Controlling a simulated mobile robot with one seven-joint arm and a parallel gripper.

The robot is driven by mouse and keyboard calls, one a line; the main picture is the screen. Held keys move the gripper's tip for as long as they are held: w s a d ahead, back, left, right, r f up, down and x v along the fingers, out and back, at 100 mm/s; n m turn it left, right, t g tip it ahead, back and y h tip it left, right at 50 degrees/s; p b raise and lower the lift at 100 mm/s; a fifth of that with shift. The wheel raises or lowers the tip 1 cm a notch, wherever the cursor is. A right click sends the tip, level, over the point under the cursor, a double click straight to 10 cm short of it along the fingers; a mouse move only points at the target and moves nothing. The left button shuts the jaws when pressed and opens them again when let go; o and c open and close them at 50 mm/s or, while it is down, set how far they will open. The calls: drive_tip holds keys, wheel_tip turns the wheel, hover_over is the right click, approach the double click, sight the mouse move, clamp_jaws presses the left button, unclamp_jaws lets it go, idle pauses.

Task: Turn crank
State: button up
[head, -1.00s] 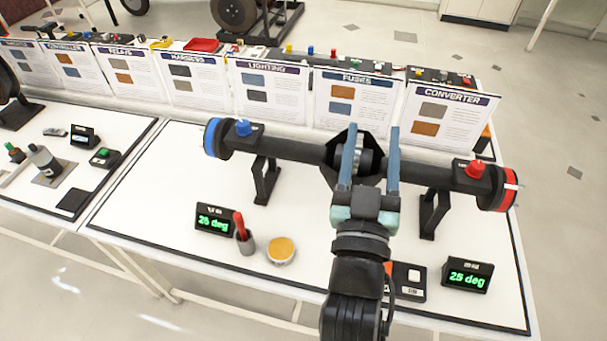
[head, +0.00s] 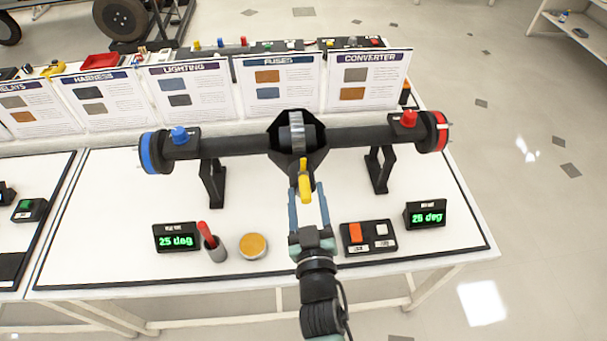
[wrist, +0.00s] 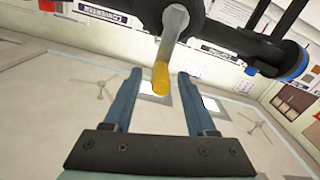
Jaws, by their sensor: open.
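The crank has a yellow handle (head: 305,187) on the front of the axle's central housing (head: 288,160). The handle points toward me. In the wrist view, its yellow end (wrist: 161,78) and grey shaft (wrist: 172,38) show between and beyond the fingertips. My gripper (head: 306,198) is open, just in front of the housing, with its blue fingers to either side of the handle's line. The wrist view also shows my gripper (wrist: 159,76) empty-looking and spread wide. How deep the handle's end sits between the fingers is hard to tell.
The axle (head: 235,142) rests on black stands (head: 213,185), with a blue hub (head: 152,153) left and a red hub (head: 436,132) right. Displays (head: 176,237) reading about 25 deg, a yellow-topped round pot (head: 253,246) and a button box (head: 368,238) stand along the table's front.

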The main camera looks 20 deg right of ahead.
sight(305, 177)
drive_tip(key=shift+x, duration=2.3)
clamp_jaws()
drive_tip(key=shift+d, duration=0.1)
